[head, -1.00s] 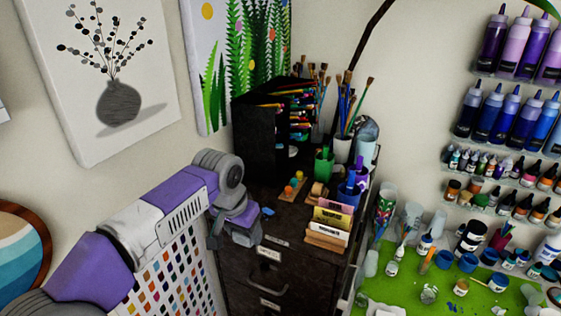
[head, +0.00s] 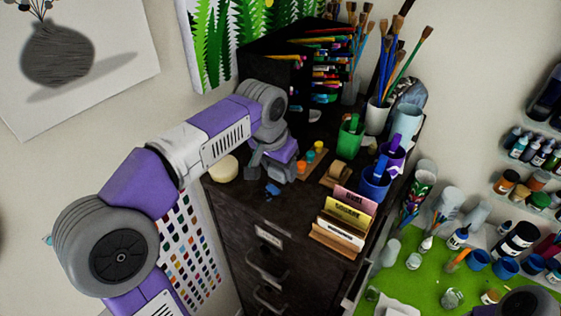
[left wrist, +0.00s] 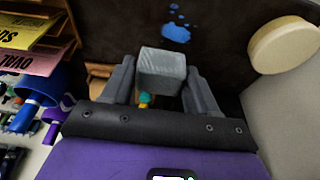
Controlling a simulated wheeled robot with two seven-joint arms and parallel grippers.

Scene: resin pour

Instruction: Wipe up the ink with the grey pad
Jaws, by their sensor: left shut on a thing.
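Blue ink (head: 272,190) lies as a small spot on the dark cabinet top (head: 236,196), near its front edge. In the left wrist view the ink (left wrist: 176,34) is a blue blot with several small drops beside it. My left gripper (head: 262,172) is over the cabinet top, just beside the ink. In the left wrist view its fingers are shut on the grey pad (left wrist: 162,68), a block held between them. The ink shows just beyond the pad. I cannot tell whether the pad touches the cabinet top. My right gripper is not in view.
A round cream object (head: 222,168) sits left of the gripper. Right of it are small paint pots (head: 311,155), a card holder (head: 338,238), blue cup (head: 375,185) and green cup (head: 350,138). A black organiser (head: 270,75) stands behind. Bare top lies along the front edge.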

